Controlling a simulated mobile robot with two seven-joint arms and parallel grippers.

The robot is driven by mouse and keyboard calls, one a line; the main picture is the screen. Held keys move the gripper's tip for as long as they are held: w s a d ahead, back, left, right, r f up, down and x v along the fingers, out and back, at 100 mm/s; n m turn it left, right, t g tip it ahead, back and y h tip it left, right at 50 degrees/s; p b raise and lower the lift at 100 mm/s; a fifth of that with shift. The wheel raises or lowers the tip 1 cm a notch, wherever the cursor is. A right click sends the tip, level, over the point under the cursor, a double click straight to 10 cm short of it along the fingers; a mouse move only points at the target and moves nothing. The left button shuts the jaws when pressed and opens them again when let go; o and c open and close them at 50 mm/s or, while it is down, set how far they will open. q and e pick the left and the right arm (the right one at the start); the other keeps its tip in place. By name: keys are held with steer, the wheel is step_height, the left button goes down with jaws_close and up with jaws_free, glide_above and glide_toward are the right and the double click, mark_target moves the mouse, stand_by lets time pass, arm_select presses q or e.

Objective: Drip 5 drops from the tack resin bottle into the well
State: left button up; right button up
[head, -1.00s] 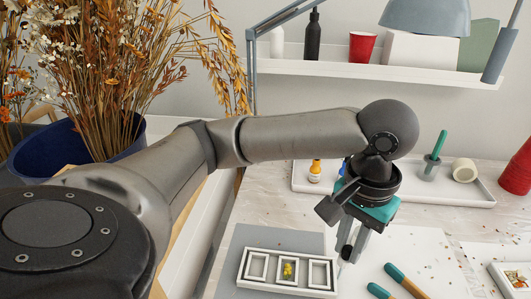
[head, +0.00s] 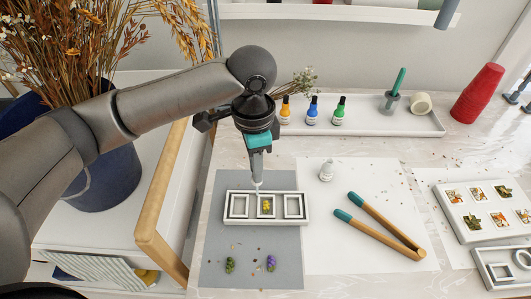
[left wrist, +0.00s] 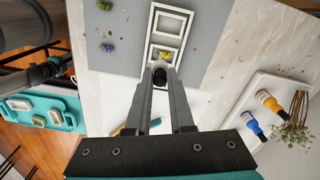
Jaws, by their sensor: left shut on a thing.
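My left gripper (head: 257,172) is shut on a small dropper-like piece (left wrist: 160,76), dark on top, with a narrow pale tip pointing down. The tip is just above the back edge of the white three-well mould (head: 250,219), near its middle well (head: 266,206). Yellow flowers lie in that middle well; the two outer wells look empty. Whether a drop hangs from the tip is too small to tell. A small whitish bottle (head: 326,171), with no dark cap visible, stands upright on the white sheet; it may be the tack resin bottle.
The mould sits on a grey mat (head: 221,266) with green and purple flower bits in front. Teal-tipped wooden tongs (head: 389,228) lie on the white sheet. A back tray (head: 365,129) holds yellow, blue and green bottles. Red cups (head: 478,92) stand at the right.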

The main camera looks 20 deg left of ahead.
arm_select(q)
steer(key=shift+w+d+f+m+p, duration=0.3)
steer(key=shift+m+p, duration=1.8)
steer(key=shift+m, duration=1.55)
steer(key=shift+w+d+f+m+p, duration=0.25)
steer(key=shift+m+p, duration=1.9)
steer(key=shift+m, duration=1.45)
steer(key=shift+w+d+f+m+p, duration=0.3)
steer(key=shift+m+p, duration=1.8)
steer(key=shift+m, duration=1.55)
step_height(320, 180, down, 4)
steer(key=shift+r+b, duration=0.15)
steer(key=shift+b, duration=0.65)
